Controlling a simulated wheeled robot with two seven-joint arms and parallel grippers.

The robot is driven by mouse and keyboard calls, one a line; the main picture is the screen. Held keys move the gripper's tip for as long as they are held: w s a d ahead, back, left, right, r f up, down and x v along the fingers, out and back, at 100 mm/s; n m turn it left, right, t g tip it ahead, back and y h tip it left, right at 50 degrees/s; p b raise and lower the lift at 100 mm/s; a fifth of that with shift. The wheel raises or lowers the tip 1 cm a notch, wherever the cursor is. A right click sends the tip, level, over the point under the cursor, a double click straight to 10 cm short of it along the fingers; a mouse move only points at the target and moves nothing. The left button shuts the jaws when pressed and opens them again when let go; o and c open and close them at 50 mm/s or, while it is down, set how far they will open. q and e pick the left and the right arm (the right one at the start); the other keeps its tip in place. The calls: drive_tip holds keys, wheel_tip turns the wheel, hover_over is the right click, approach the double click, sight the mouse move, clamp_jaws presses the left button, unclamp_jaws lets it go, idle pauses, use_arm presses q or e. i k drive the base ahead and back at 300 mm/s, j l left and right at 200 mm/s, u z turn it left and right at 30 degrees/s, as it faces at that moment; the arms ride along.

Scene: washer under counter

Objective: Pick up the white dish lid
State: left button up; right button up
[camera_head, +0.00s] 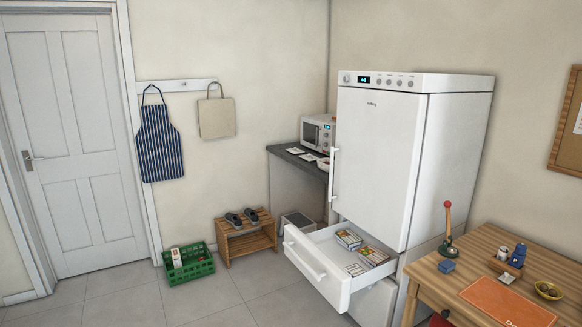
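I cannot pick out the white dish lid for certain. Several small pale flat items (308,157) lie on the dark counter (283,150) in front of the microwave (317,133). They are too small to tell whether one is the lid. Neither of my grippers is in view.
A tall white fridge (378,165) stands beside the counter, its lower drawer (317,270) pulled open with packets inside. The wooden table (462,268) is at right. A green crate (188,264) and shoe bench (248,240) stand on the left floor. The front-left floor is clear.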

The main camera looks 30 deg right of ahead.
sight(308, 158)
drive_tip(key=z, duration=0.6)
drive_tip(key=i+j+z, duration=0.2)
drive_tip(key=i+z, duration=0.2)
drive_tip(key=i+j+z, duration=0.75)
drive_tip(key=i+j, duration=0.35)
drive_tip(key=i+j+z, duration=0.1)
drive_tip(key=i+j, duration=0.25)
drive_tip(key=j, duration=0.25)
drive_tip(key=i+j, duration=0.35)
drive_tip(key=j, duration=0.15)
drive_tip(key=i+j, duration=0.3)
drive_tip(key=j, duration=0.2)
drive_tip(key=i+j+z, duration=0.15)
drive_tip(key=z, duration=0.2)
drive_tip(key=i+j+z, duration=0.15)
drive_tip(key=z, duration=0.25)
drive_tip(key=j+z, duration=0.35)
drive_tip(key=i+l, duration=0.05)
